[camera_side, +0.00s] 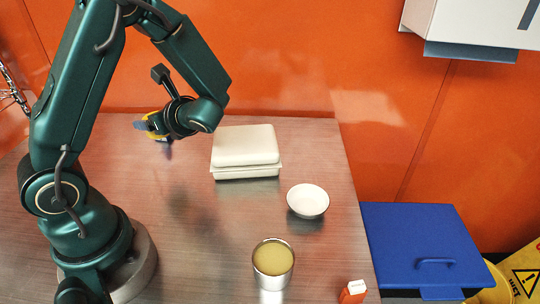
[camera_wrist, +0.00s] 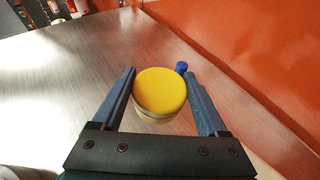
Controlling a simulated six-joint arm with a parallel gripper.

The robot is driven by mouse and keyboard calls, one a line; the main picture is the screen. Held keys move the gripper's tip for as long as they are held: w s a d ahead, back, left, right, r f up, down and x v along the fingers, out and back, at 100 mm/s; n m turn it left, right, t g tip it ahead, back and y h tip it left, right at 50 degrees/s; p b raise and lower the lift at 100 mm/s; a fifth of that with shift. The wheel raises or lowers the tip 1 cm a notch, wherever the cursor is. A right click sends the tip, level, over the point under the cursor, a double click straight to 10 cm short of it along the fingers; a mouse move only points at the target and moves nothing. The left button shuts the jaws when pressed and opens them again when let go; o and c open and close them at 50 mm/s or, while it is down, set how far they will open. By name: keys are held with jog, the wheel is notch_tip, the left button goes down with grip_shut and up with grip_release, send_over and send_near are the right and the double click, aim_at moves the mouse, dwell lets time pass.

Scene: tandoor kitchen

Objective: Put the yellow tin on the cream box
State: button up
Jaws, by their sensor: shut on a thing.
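The yellow tin (camera_wrist: 160,92) is between the two fingers of my gripper (camera_wrist: 160,96) in the wrist view, its round yellow lid facing the camera. My gripper is shut on it. In the side view the tin (camera_side: 154,127) is mostly hidden by my gripper (camera_side: 150,128), which holds it above the table, left of the cream box. The cream box (camera_side: 246,146) is closed and sits on the table near the orange back wall. Its lid is bare. The box is not clearly visible in the wrist view.
A white bowl (camera_side: 308,201) stands right of the box, and a metal cup with yellowish contents (camera_side: 273,258) is in front. A small red-and-white item (camera_side: 353,292) lies at the table's front right.

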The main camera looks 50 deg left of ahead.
jog(key=w+d+r+m+t+h, duration=0.2)
jog(key=w+d+r+m+t, duration=0.1)
jog(key=w+r+m+t, duration=0.5)
send_over(245, 138)
jog(key=shift+t, duration=0.4)
notch_tip(245, 138, down, 7)
jog(key=shift+a+r, duration=0.1)
jog(key=shift+f, duration=2.1)
jog(key=o, duration=1.4)
jog(key=shift+f, duration=0.15)
jog(key=shift+c, duration=0.2)
